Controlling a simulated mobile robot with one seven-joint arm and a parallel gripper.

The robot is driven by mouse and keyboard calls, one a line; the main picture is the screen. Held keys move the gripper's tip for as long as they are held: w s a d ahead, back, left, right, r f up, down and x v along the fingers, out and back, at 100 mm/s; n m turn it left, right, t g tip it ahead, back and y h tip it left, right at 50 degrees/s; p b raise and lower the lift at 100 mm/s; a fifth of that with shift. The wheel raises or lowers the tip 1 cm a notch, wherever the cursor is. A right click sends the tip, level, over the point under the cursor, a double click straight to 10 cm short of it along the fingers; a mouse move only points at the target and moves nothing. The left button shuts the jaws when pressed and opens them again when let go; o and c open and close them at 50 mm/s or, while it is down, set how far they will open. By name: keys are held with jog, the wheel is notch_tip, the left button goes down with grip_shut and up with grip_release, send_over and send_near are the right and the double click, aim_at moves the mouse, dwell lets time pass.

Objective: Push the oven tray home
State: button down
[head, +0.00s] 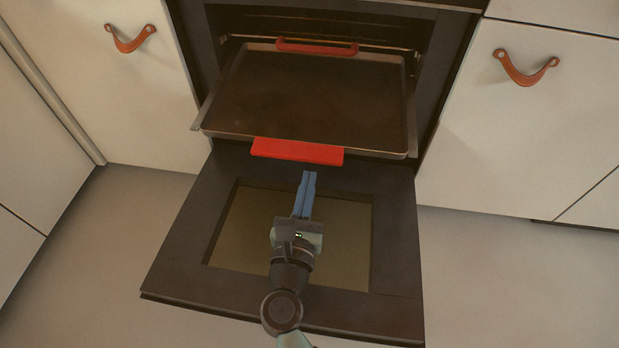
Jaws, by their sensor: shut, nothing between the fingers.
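The oven tray (305,95) is a dark, shallow pan with a pale metal rim. It sits partly out of the oven (330,20), its front over the lowered oven door (180,250). A red grip (297,151) is on its front edge, and another red grip (317,47) is at its back edge. My gripper (309,174) has blue fingers, which are shut and empty. The fingertips point at the front red grip and show just below it in the picture. I cannot tell whether they touch it.
The open oven door, with its glass panel (345,240), lies beneath my arm. White cabinets with leather pulls stand left (130,39) and right (525,68) of the oven. The grey floor (510,290) is clear on both sides of the door.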

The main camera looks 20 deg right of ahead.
jog(key=shift+x, duration=1.05)
